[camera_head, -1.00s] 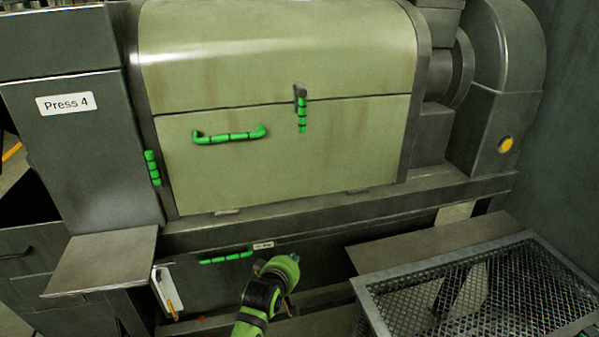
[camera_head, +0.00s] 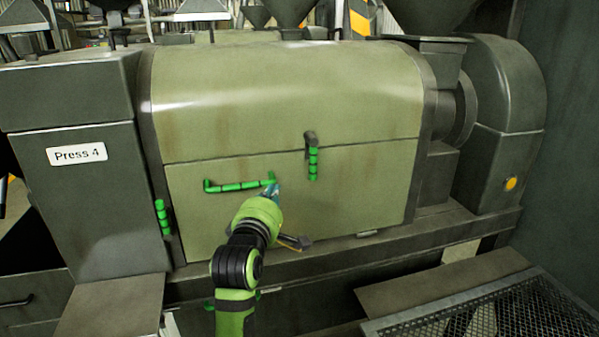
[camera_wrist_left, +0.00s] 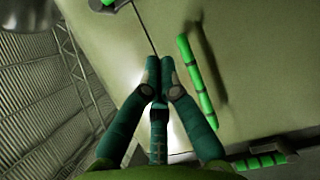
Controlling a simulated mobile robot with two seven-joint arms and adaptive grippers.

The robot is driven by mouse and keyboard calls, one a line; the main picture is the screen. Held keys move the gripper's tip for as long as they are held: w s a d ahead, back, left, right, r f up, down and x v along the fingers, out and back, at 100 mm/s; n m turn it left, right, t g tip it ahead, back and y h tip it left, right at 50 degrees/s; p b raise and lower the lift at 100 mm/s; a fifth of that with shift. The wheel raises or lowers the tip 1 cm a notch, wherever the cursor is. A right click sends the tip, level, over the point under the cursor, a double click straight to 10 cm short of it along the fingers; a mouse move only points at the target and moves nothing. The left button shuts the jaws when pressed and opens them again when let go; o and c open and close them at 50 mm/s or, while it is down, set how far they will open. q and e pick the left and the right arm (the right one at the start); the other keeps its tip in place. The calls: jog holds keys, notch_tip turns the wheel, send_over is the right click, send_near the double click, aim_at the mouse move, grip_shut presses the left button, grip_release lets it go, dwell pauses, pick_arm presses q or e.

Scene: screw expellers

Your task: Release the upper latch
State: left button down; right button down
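The upper latch (camera_head: 313,157) is a green, segmented lever. It hangs straight down from a dark pivot at the seam of the press's pale green cover. Its end shows cut off at the top edge of the left wrist view (camera_wrist_left: 108,3). My left gripper (camera_head: 273,190) is in front of the cover, left of and lower than the latch, near the right end of the green horizontal handle (camera_head: 238,186). In the left wrist view its fingers (camera_wrist_left: 159,62) are together with nothing between them. That handle (camera_wrist_left: 197,82) shows beside them. My right gripper is out of view.
Another green lever (camera_head: 162,217) hangs at the cover's left edge. A mesh-topped frame (camera_head: 500,305) and a grey plate (camera_head: 440,278) stand low at the right. The cover (camera_head: 365,195) is clear around the upper latch.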

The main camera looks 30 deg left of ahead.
aim_at(311, 157)
pick_arm(q)
jog(key=p+x, duration=0.3)
jog(key=x, duration=0.6)
jog(key=shift+w+a+r+p, duration=0.15)
jog(key=shift+w+p, duration=0.1)
jog(key=shift+p, duration=0.05)
jog(key=shift+w+d+p, duration=0.9)
jog(key=shift+w+d, duration=0.45)
jog(key=shift+d, duration=0.2)
